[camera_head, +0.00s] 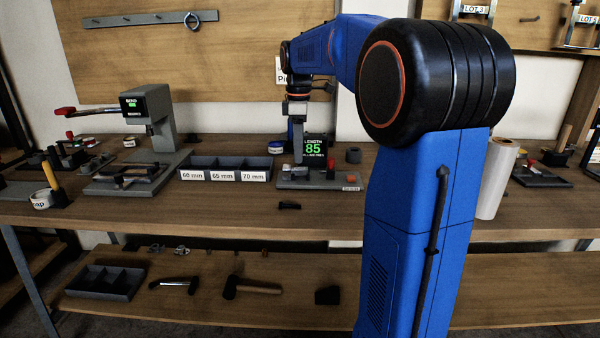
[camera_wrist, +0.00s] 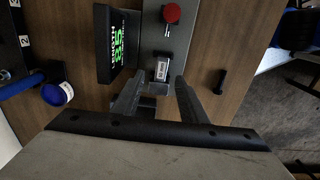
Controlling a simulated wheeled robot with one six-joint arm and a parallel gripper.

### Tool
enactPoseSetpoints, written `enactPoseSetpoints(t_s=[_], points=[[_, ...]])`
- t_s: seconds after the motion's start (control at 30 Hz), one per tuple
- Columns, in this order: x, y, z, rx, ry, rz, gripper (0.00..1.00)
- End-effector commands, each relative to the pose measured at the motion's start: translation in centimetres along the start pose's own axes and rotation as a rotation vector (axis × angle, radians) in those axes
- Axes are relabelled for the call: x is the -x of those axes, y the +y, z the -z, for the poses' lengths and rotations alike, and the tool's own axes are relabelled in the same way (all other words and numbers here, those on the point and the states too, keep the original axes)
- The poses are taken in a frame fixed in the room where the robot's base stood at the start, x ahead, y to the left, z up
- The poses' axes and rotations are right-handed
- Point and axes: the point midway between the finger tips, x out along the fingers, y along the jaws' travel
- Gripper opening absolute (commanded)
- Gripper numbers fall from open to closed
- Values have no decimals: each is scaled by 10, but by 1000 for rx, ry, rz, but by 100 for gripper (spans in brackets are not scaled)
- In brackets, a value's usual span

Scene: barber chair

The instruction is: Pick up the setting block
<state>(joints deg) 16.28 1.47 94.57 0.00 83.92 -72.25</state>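A small dark block with a white label (camera_wrist: 161,71), which looks like the setting block, sits on the grey base of the length gauge (camera_head: 320,184). In the wrist view it lies just past my fingertips, roughly centred in the gap. My gripper (camera_wrist: 161,82) is open, with a finger on each side and clear space beside the block. In the head view my gripper (camera_head: 299,155) points down over the left part of the gauge, left of the green "85" display (camera_head: 313,150). The fingertips' exact height above the block cannot be told.
The gauge display (camera_wrist: 118,45) stands close beside my fingers, and a red button (camera_wrist: 171,13) is farther along the base. A dark piece (camera_head: 289,205) lies in front of the gauge. A three-slot tray (camera_head: 225,175) is left; a press (camera_head: 150,115) stands beyond it.

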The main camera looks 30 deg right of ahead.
Motion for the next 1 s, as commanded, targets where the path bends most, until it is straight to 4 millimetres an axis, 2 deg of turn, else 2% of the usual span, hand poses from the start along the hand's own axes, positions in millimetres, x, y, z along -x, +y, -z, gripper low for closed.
enactPoseSetpoints(t_s=[0.3,0.63,0.67,0.8,1.0], points=[[-40,-2,-4,0,0,1,39],[-46,-2,-4,0,0,0,39],[-46,-2,-4,0,0,0,34],[-46,-2,-4,0,0,0,1],[-46,-2,-4,0,1,-1,0]])
